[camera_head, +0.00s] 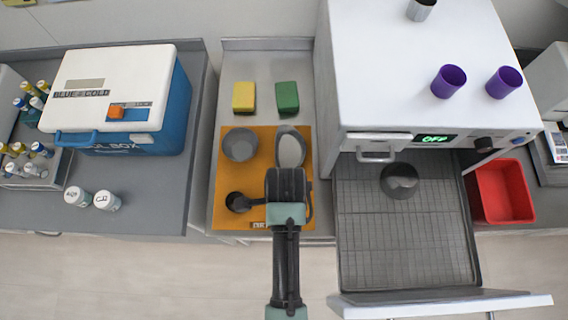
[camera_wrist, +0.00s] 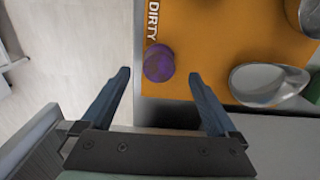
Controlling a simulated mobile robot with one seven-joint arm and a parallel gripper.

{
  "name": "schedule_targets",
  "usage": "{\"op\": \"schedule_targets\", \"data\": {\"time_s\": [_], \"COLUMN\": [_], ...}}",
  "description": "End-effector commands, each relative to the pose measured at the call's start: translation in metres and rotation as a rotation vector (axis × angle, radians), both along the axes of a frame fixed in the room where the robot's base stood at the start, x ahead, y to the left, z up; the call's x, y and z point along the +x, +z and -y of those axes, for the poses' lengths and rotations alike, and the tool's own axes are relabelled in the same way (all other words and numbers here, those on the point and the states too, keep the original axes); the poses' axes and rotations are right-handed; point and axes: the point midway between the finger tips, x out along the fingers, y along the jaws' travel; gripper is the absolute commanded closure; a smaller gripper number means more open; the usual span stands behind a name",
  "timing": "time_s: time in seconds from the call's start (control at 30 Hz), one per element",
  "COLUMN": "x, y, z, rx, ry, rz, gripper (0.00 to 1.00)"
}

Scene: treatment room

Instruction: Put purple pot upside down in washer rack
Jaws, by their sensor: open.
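The purple pot (camera_wrist: 158,63) is small and round, seen from above in the wrist view. It sits on the orange mat (camera_wrist: 215,35) by the "DIRTY" label. My gripper (camera_wrist: 158,72) is open and empty, its fingertips appearing on either side of the pot in that picture. I cannot tell the height between them. In the head view my arm hides the pot. The washer rack (camera_head: 370,235) is a dark gridded drawer, pulled out at the right. A dark grey bowl (camera_head: 400,185) is on its back part.
A grey bowl (camera_head: 240,144) and silver dish (camera_head: 290,150) are on the mat. Yellow (camera_head: 243,97) and green (camera_head: 287,97) sponges lie behind it. Two purple cups (camera_head: 449,81) (camera_head: 504,82) stand on the white washer (camera_head: 400,50). A red bin (camera_head: 503,190) is beside the rack, whose front is clear.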

Motion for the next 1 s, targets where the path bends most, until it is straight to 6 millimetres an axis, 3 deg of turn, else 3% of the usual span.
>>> {"op": "schedule_targets", "data": {"time_s": [0.33,0.67,1.0], "x": [-0.003,-0.002,-0.002], "y": [-0.041,-0.047,-0.047], "z": [-0.003,-0.003,-0.003], "rx": [0.000,0.000,0.000], "ry": [0.000,0.000,0.000], "rz": [-0.002,0.001,0.000], "gripper": [0.06,0.06,0.67]}}
